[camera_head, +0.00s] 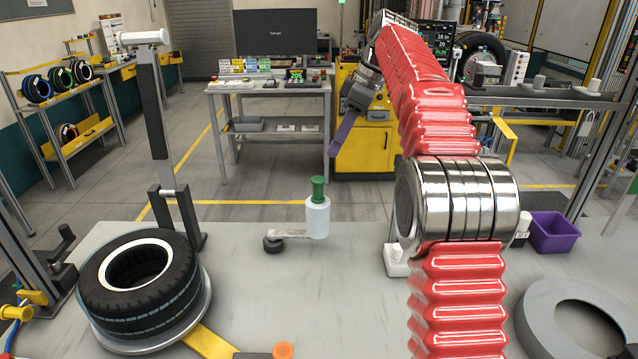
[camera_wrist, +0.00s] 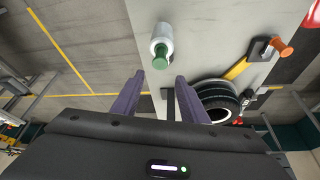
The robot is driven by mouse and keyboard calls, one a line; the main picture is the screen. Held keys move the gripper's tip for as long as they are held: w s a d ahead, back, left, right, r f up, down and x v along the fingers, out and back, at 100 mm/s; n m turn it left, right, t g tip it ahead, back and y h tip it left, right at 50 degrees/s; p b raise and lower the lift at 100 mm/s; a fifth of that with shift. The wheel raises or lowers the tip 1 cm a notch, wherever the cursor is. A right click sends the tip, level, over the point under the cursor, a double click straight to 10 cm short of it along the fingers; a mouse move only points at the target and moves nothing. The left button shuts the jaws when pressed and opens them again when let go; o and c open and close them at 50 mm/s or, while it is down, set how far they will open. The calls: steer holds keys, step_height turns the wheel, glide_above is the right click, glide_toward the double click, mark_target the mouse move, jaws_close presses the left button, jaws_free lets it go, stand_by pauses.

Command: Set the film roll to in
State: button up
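The film roll appears to be the pale cylinder (camera_head: 318,218) with a green knob (camera_head: 318,188) on top. It stands upright at the far edge of the grey table, at the end of a short grey link (camera_head: 292,234) from a dark round pivot (camera_head: 273,245). In the wrist view the roll (camera_wrist: 161,36) and its green knob (camera_wrist: 160,58) lie ahead of my gripper (camera_wrist: 159,80). The two purple fingers are apart with nothing between them. In the head view my gripper (camera_head: 345,133) is raised beyond the table, above and right of the roll, not touching it.
A tyre (camera_head: 140,285) lies on a round plate at front left, beside a tall post (camera_head: 153,100). A yellow lever with an orange knob (camera_head: 283,350) is at the front. A grey ring (camera_head: 575,320) and purple bin (camera_head: 554,232) are right. The table's middle is clear.

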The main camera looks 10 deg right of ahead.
mark_target(320, 179)
steer(key=shift+f, duration=0.1)
steer(key=x, duration=1.3)
steer(key=shift+w+a+f, duration=0.1)
steer(key=shift+a+f, duration=0.05)
steer(key=shift+f, duration=0.15)
steer(key=shift+c, duration=0.5)
jaws_close()
